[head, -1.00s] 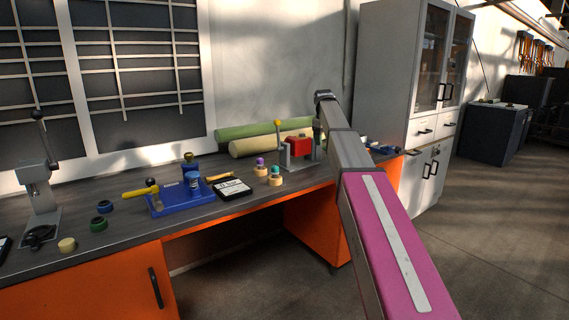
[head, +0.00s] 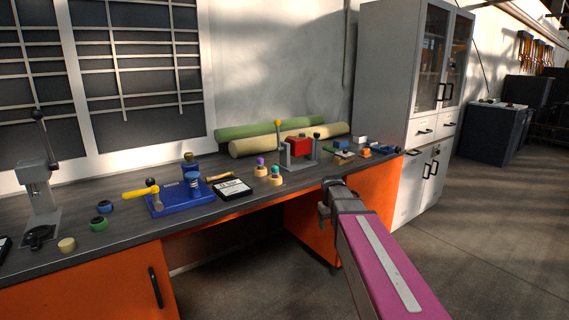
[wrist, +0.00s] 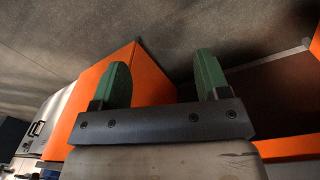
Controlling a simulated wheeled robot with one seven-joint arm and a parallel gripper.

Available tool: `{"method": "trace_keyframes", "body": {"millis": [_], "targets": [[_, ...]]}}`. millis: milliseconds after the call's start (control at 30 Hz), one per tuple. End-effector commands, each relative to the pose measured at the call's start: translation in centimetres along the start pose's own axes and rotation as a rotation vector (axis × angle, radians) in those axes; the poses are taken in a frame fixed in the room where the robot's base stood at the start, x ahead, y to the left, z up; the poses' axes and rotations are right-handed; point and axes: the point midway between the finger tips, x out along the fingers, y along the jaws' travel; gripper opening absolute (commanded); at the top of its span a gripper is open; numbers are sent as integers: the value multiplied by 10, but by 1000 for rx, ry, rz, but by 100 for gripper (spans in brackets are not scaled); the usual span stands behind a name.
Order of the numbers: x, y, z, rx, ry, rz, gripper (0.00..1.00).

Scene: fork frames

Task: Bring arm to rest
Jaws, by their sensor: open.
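My arm, with its pink link (head: 385,265), reaches from the lower right of the head view toward the bench's front edge. Its far end is beside the orange cabinet (head: 375,205) under the bench. My gripper shows in the wrist view (wrist: 163,75) with two green fingers wide apart and nothing between them. Behind the fingers are the orange cabinet side and the grey floor. In the head view the fingers are too small to make out clearly.
The dark workbench (head: 130,230) holds a blue fixture (head: 180,197), a red-and-grey device (head: 299,148), a black-and-white box (head: 232,188), a lever press (head: 40,185) and rolls (head: 290,138) behind. A grey cabinet (head: 395,65) stands right. The floor (head: 490,225) at right is clear.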

Motion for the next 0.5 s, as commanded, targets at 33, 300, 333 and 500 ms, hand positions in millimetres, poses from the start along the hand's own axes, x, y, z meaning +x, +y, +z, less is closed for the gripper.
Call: {"method": "trace_keyframes", "body": {"millis": [33, 300, 333, 500], "targets": [[16, -7, 27, 22, -6, -5, 69], [82, -32, 122, 159, -14, -27, 69], [88, -35, 132, 174, -16, -29, 69], [108, -45, 170, 234, -18, -36, 69]]}}
